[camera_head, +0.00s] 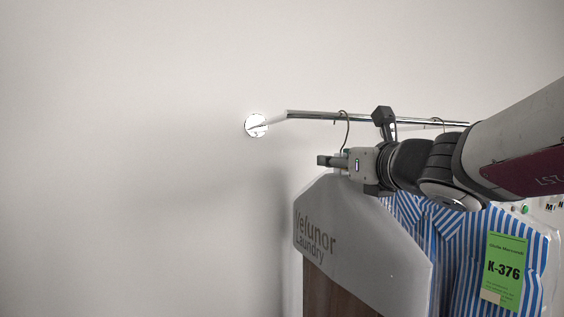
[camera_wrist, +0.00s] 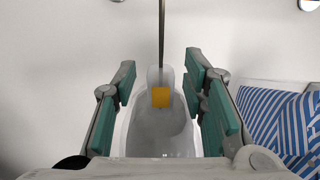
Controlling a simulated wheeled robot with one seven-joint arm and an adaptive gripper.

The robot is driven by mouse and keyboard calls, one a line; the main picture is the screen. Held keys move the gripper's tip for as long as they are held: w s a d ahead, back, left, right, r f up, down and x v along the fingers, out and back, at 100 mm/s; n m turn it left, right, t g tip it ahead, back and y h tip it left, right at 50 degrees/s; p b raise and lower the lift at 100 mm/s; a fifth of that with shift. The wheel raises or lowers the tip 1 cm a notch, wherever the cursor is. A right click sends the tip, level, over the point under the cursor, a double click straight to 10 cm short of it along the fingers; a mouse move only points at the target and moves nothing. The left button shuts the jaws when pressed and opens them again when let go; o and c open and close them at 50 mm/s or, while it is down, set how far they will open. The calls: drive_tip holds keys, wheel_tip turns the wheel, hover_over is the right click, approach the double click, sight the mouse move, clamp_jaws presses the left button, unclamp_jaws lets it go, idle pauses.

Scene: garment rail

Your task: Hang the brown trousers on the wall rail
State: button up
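The brown trousers (camera_head: 335,295) hang under a white cover (camera_head: 350,235) lettered "Velunor Laundry" in the head view. Their hanger hook (camera_head: 347,130) rises to the wall rail (camera_head: 310,115), and its curved top appears over the bar. Exact contact is hard to tell. My gripper (camera_head: 328,160) is at the hanger neck, just above the cover and below the rail. In the wrist view my gripper (camera_wrist: 160,88) has its green-padded fingers spread apart.
A blue-and-white striped shirt (camera_head: 465,250) with a green K-376 tag (camera_head: 504,270) hangs close on the right, beneath my arm. It also shows in the wrist view (camera_wrist: 290,125).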

drive_tip(key=shift+f, duration=0.15)
drive_tip(key=v, duration=1.2)
drive_tip(key=shift+o, duration=0.3)
drive_tip(key=shift+o, duration=0.8)
drive_tip(key=p+v, duration=0.5)
drive_tip(key=v, duration=0.8)
drive_tip(key=shift+p, duration=0.3)
drive_tip(key=shift+a, duration=0.1)
